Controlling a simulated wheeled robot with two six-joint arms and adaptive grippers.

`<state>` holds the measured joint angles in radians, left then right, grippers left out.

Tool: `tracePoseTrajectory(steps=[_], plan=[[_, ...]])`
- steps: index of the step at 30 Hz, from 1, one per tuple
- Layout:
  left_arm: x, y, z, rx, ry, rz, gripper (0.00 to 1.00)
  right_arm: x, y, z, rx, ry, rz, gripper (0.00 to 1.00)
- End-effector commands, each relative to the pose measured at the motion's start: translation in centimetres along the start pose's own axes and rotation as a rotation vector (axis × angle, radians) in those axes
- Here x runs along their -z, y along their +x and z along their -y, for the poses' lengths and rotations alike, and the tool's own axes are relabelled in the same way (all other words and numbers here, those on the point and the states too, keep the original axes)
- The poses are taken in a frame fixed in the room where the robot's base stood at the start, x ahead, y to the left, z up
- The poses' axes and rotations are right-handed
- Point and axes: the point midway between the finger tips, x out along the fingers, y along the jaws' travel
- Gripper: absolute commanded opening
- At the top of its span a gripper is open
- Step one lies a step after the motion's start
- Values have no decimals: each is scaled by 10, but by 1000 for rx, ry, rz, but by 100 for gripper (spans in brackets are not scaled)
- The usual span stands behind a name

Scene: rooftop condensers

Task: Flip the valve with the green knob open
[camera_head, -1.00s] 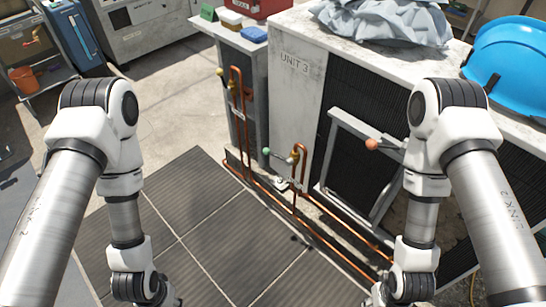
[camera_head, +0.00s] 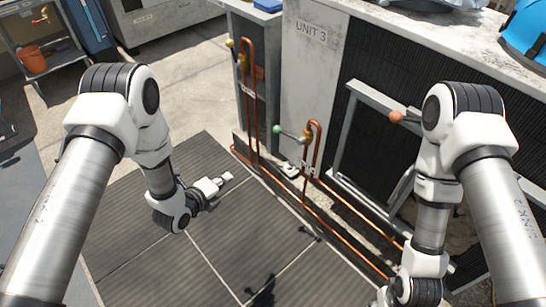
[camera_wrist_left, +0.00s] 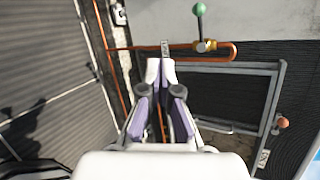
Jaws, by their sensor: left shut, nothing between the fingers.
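The valve with the green knob (camera_head: 277,129) sits on a looped copper pipe in front of the unit. Its lever runs from the knob on the left to the brass body (camera_head: 306,136) on the right. In the left wrist view the green knob (camera_wrist_left: 199,9) is at the top, beyond my fingertips. My left gripper (camera_head: 228,177) is shut and empty, pointing toward the valve, apart from it to the left and lower in the picture. In the wrist view its fingertips (camera_wrist_left: 160,68) are together. My right gripper is out of view.
A yellow-knobbed valve (camera_head: 230,43) is on the pipe further back. An orange-knobbed lever (camera_head: 396,117) stands by a grey frame (camera_head: 350,130) on the right. Copper pipes (camera_head: 340,232) run low along the unit labelled UNIT 3 (camera_head: 311,75). The dark floor mat (camera_head: 190,245) is clear.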

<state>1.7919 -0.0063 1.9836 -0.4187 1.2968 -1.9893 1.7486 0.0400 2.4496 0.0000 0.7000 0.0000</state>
Motion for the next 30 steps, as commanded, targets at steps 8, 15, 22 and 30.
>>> tracePoseTrajectory(steps=[8,15,22,30], plan=[[5,102,9,407,527,90,0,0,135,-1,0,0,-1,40],[20,155,-3,582,646,130,0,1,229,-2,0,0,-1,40],[32,176,-25,611,669,140,0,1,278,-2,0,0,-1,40],[31,176,-23,611,669,142,0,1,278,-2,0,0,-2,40]])
